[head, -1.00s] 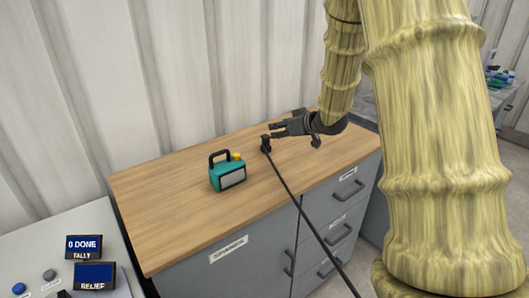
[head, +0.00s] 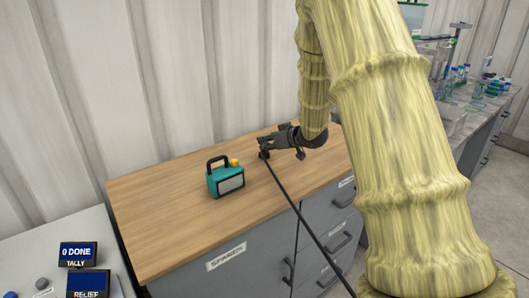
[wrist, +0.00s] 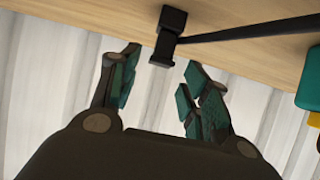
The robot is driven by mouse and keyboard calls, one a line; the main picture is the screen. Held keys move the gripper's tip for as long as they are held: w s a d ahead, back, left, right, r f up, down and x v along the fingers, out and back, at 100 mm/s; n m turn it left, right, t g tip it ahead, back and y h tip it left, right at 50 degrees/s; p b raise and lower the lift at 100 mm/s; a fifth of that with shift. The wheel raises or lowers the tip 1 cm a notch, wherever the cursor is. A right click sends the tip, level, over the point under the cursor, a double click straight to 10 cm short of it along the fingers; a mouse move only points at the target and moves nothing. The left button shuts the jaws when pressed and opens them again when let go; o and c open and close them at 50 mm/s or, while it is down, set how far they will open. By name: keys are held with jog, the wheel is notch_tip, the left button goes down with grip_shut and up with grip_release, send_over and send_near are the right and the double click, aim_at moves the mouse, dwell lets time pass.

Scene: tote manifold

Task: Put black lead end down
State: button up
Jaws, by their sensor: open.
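The black lead end (head: 264,155) is on the wooden bench top, with its black cable running toward the lower right in the head view. In the wrist view the lead end (wrist: 170,32) is a small dark block, its near end between or just beyond my fingertips. My gripper (head: 265,145) is at the lead end in the head view, partly covering it. In the wrist view my gripper (wrist: 161,67) has its two teal-padded fingers apart, with a gap on either side of the block. I see no finger clearly touching it.
A teal case with a black handle and yellow cap (head: 226,180) stands left of the lead end on the bench (head: 165,215). A pale console with a tally display (head: 78,254) is at lower left. A corrugated wall (head: 180,70) rises behind. The bench's left part is clear.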

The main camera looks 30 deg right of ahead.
aim_at(265, 143)
jog(key=shift+x, duration=2.3)
jog(key=shift+s+f, duration=0.1)
jog(key=shift+f, duration=0.1)
jog(key=shift+c, duration=0.2)
grip_shut()
